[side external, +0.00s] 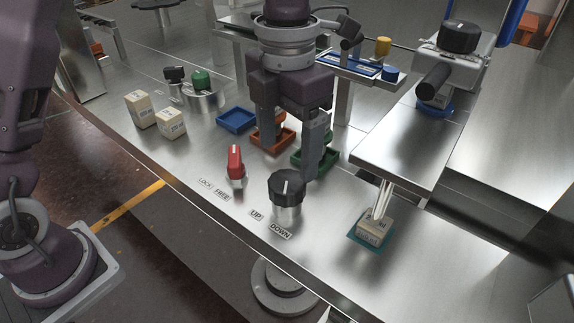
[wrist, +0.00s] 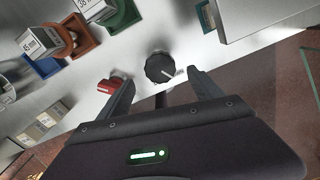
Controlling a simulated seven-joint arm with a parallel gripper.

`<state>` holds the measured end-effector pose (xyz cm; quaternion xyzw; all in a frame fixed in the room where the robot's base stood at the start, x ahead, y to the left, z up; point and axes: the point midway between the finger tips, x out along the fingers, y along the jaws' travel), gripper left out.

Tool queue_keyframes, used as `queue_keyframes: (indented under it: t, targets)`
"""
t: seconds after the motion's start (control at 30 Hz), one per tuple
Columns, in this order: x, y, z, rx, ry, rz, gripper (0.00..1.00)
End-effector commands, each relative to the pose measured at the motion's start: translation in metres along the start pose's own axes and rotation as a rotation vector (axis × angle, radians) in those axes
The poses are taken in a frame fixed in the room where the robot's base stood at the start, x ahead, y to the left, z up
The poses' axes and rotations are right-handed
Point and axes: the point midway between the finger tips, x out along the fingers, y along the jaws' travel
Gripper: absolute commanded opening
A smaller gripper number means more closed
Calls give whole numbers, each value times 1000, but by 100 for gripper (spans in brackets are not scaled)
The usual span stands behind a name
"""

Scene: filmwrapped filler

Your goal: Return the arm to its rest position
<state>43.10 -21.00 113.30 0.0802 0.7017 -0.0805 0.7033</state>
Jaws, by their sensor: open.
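My gripper (side external: 289,160) points down above the steel bench, open and empty. Its fingers lie behind the black knob (side external: 287,187) and red lever (side external: 236,163) in the side view. In the wrist view my gripper (wrist: 160,80) shows both fingers spread, with the black knob (wrist: 159,67) between them in the picture and the red lever (wrist: 108,86) beside the left finger. I see no contact with either control. The knob stands near the UP and DOWN labels, the lever near LOCK and FREE.
Blue (side external: 237,120), orange (side external: 262,139) and green (side external: 309,156) trays lie close to my fingers. A labelled block (side external: 373,229) sits on a green pad (side external: 356,239) below a raised steel shelf (side external: 405,150). Two cream boxes (side external: 171,123) stand at left.

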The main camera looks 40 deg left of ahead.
Motion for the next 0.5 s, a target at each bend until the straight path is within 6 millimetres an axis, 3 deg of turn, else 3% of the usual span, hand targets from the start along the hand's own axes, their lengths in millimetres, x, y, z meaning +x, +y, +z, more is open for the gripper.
queue_keyframes:
  t: [0.37, 0.47, 0.5]
  targets:
    - [-7, 2, -3, -28, -3, 9, 75]
    - [-13, 16, -21, -285, -50, 71, 75]
    - [-18, 27, -34, -478, -90, 101, 75]
